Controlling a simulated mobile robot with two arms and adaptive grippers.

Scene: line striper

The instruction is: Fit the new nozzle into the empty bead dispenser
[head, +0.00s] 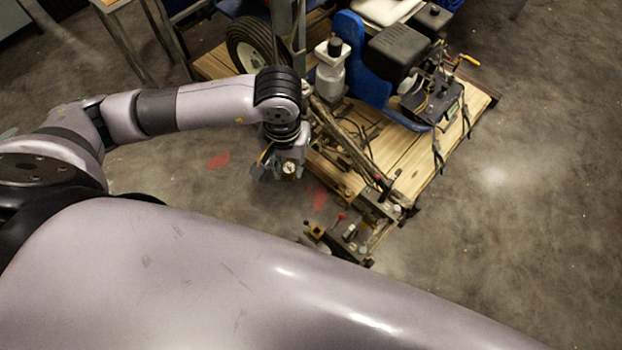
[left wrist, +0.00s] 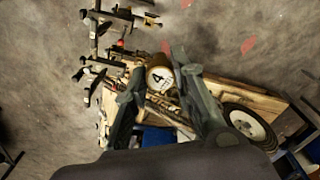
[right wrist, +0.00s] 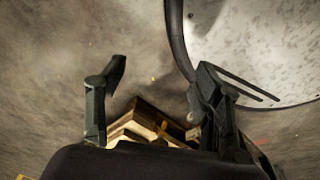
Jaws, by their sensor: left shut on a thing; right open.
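My left gripper (head: 287,172) points down in the head view, near the front left of the line striper. In the left wrist view, it (left wrist: 155,85) is shut on a small round piece (left wrist: 160,78) with a pale face marked "4" and a brownish rim. I take this to be the new nozzle; it sits between the fingertips, above the floor. Dispenser-like parts with levers (head: 345,232) are at the striper's front end, apart from the gripper. I cannot tell which dispenser is empty. My right gripper (right wrist: 160,85) is open and empty, and hidden in the head view.
The striper stands on a wooden pallet (head: 415,170) with a blue body (head: 347,60), a black engine box (head: 396,50), a white bottle (head: 329,72) and a wheel (head: 248,45). A metal table frame (head: 125,45) stands at the upper left. The concrete floor (head: 530,220) at right is clear.

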